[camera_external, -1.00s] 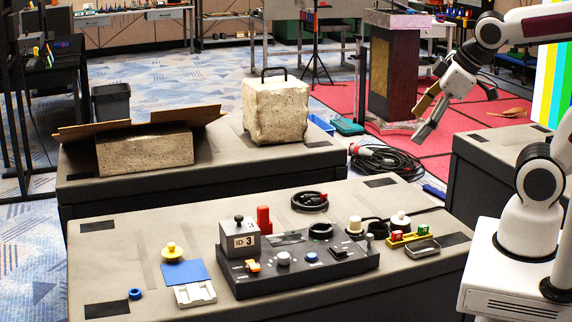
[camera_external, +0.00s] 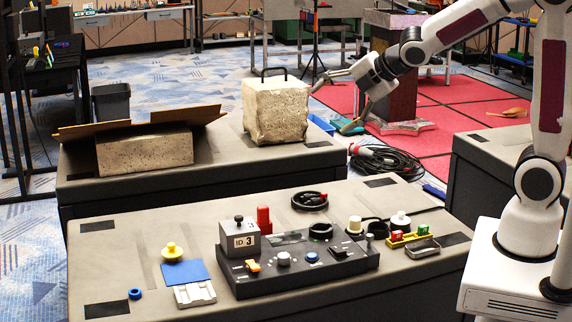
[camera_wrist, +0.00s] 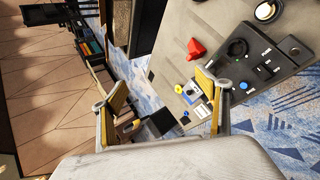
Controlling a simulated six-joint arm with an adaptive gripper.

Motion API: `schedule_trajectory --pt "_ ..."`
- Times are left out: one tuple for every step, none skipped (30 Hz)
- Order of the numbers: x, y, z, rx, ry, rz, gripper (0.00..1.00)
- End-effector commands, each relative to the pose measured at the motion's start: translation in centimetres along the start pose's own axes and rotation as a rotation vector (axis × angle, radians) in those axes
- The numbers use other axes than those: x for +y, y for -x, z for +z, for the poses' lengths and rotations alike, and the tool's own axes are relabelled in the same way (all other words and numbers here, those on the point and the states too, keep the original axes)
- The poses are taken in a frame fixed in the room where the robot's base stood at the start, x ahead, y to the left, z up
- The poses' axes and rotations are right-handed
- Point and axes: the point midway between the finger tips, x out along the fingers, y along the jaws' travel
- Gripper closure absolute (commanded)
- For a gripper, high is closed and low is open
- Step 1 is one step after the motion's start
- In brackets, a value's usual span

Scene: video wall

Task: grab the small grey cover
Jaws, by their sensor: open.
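A small grey box-shaped cover (camera_external: 239,243) with a black knob on top and an "ID 3" label stands on the left end of the dark control panel (camera_external: 300,276). The panel also shows in the wrist view (camera_wrist: 268,72); there, a gripper finger seems to hide the cover at least partly. My gripper (camera_external: 334,108) is open and empty, raised beyond the front table, near the stone block's right side. It is well apart from the cover. In the wrist view my gripper (camera_wrist: 163,100) has its two yellow-padded fingers wide apart with nothing between them being held.
A stone block (camera_external: 275,111) and an open box (camera_external: 145,152) stand on the rear table.

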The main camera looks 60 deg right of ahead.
Motion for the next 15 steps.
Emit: schedule_trajectory --pt "0.3 -1.2 -0.1 0.008 0.059 0.008 0.25" --pt "0.5 -1.8 -0.2 0.013 0.096 0.014 0.25" --pt "0.7 -2.5 -0.3 0.021 0.146 0.023 0.25" --pt "0.9 -3.1 -0.4 0.027 0.182 0.032 0.25" --pt "1.1 -3.7 -0.6 0.033 0.219 0.038 0.25" --pt "1.3 -4.5 -0.7 0.041 0.269 0.049 0.25" --pt "1.4 -5.0 -0.9 0.048 0.305 0.057 0.25" --pt "1.5 -5.6 -1.0 0.054 0.342 0.064 0.25" --pt "1.7 -6.4 -1.3 0.063 0.391 0.075 0.25" --pt "1.8 -7.0 -1.4 0.07 0.428 0.084 0.25" --pt "1.8 -7.5 -1.6 0.076 0.463 0.092 0.25" --pt "1.9 -8.3 -1.9 0.086 0.511 0.103 0.25" --pt "1.9 -8.9 -2.0 0.093 0.548 0.113 0.25" --pt "1.9 -9.4 -2.2 0.1 0.582 0.121 0.25" --pt "1.9 -10.2 -2.5 0.109 0.63 0.135 0.25"
